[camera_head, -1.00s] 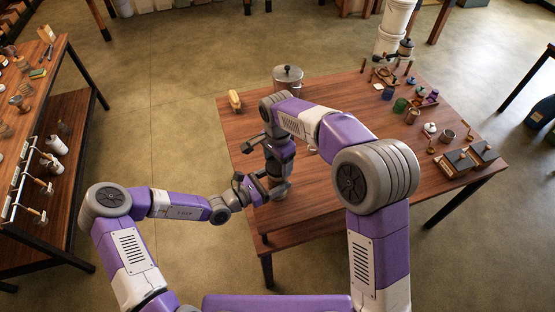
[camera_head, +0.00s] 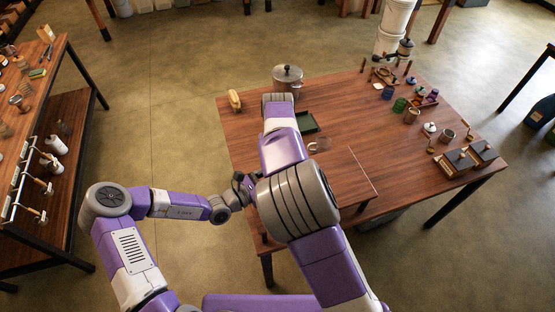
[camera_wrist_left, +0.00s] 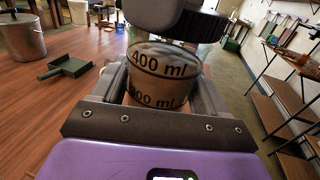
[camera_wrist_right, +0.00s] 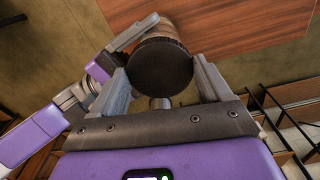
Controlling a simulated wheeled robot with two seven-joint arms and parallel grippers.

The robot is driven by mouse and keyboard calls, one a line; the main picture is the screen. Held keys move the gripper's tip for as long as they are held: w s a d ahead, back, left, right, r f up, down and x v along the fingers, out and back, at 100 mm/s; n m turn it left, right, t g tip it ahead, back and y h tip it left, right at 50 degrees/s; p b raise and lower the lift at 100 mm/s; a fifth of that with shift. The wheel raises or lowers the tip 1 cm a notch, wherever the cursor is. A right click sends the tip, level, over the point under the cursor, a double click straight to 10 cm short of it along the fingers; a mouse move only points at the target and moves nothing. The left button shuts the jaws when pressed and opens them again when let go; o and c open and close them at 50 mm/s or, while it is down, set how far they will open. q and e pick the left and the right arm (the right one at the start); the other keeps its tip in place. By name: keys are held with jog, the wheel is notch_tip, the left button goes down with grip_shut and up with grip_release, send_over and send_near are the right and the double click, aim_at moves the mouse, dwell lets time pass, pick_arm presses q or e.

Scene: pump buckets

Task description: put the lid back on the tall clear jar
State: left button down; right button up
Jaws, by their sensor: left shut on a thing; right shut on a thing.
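The clear jar (camera_wrist_left: 160,75), with black marks such as 400 ml and brownish contents, is held between the fingers of my left gripper (camera_wrist_left: 158,92), which is shut on it. My right gripper (camera_wrist_right: 160,78) is shut on the dark round lid (camera_wrist_right: 160,66). In the right wrist view the jar (camera_wrist_right: 167,27) shows just beyond the lid, roughly in line with it. In the left wrist view the lid's dark rim (camera_wrist_left: 190,25) is over the jar's mouth; I cannot tell whether they touch. In the head view my right arm hides the jar, lid and right gripper.
A metal pot (camera_head: 288,78) and a green dustpan (camera_head: 306,122) are at the table's left back, with a small glass item (camera_head: 319,145) nearby. A yellow object (camera_head: 235,100) is near the left edge. Several small jars and boxes crowd the table's right side.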

jog(key=shift+s+m, duration=0.1)
jog(key=shift+m, duration=0.5)
jog(key=o, duration=1)
jog(key=shift+c, duration=0.2)
jog(key=shift+r, duration=0.15)
jog(key=shift+r, duration=2.15)
jog(key=shift+c, duration=0.2)
